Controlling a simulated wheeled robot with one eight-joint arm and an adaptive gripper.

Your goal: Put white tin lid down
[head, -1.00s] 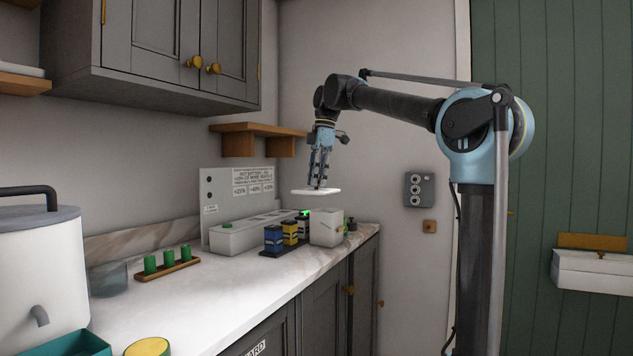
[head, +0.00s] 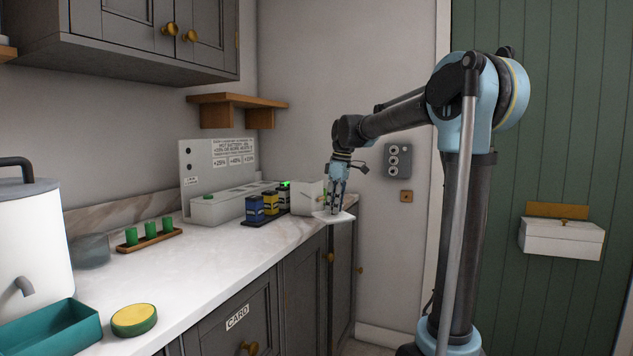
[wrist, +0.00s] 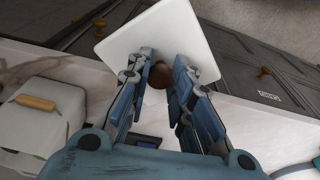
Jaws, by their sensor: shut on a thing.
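The white tin lid (head: 338,218) is a thin square plate, held roughly flat at the far front end of the counter. My gripper (head: 335,208) points down and is shut on the lid's brown knob, which shows between the fingertips (wrist: 162,72) in the wrist view. There the lid (wrist: 150,35) covers part of the counter edge and the cabinet fronts. I cannot tell whether it touches the counter. A white tin (head: 307,196) stands just left of the gripper; it also shows with a wooden handle in the wrist view (wrist: 45,118).
On the counter (head: 215,262) stand blue and yellow boxes (head: 263,207), a long grey box (head: 225,208) and a wooden tray with green cylinders (head: 150,238). The middle counter is clear.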

